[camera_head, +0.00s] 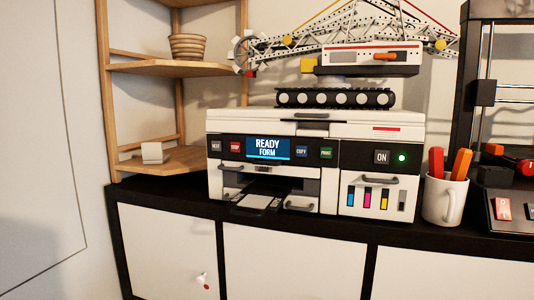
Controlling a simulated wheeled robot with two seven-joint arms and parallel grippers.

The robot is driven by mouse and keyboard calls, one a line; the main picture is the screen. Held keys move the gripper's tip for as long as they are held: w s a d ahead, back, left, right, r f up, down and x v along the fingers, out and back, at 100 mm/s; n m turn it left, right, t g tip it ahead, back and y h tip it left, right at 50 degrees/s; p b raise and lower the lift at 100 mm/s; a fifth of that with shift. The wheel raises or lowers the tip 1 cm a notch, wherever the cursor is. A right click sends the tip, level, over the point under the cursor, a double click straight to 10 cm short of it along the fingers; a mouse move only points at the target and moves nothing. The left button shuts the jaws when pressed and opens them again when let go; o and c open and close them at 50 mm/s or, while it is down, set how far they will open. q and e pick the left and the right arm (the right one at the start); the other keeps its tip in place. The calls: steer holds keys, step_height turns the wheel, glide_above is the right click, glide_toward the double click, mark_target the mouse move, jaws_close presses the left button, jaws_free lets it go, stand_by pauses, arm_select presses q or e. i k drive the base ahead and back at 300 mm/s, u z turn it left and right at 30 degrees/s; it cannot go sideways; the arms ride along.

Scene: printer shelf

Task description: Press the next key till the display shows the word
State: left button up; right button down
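A white and black printer (270,128) stands on the dark top of a low cabinet. Its blue display (268,148) reads "READY" with "FORM" below it. A small dark key (215,146) at the far left of the panel carries a label that looks like "NEXT". Beside it is a red key (235,146). Right of the display are a blue "COPY" key (301,152) and a green "PRINT" key (326,153). An "ON" key (382,157) sits beside a lit green lamp (402,158). Neither of my grippers shows in the head view.
A toy crane (340,60) stands on top of the printer. A white mug (445,200) with red and orange items stands to its right, before a dark frame machine (484,92). A wooden corner shelf (175,68) rises at left. The output tray (262,196) sticks out in front.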

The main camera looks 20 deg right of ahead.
mark_target(216, 145)
steer(key=k, duration=1.35)
steer(key=u, duration=0.55)
steer(key=i, duration=1.5)
steer(key=z, duration=0.6)
